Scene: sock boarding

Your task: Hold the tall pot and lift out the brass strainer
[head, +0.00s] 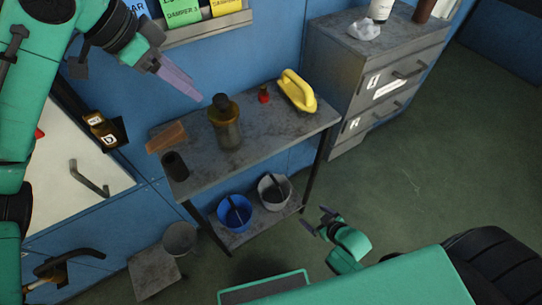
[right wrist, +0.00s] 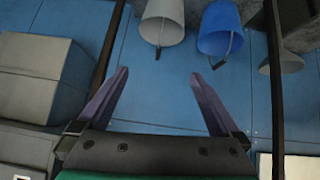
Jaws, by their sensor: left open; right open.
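A tall brownish vessel (head: 229,133) with a brass-coloured upper part and a dark top stands upright on the grey table; it may be the tall pot. I cannot make out a separate strainer in it. A short dark cylinder (head: 174,166) stands at the table's front left. My left gripper (head: 188,85) is open and empty, above and left of the vessel, apart from it. My right gripper (head: 318,222) is low, right of the table, away from the vessel. The right wrist view shows its fingers (right wrist: 158,75) spread with nothing between them; the vessel is not in that view.
The grey table (head: 205,178) also carries a brown block (head: 166,137), a small red object (head: 264,94) and a yellow handled tool (head: 297,91). A blue bucket (head: 235,213) and a grey bucket (head: 274,191) stand on its lower shelf. A drawer cabinet (head: 345,60) stands right; the floor there is clear.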

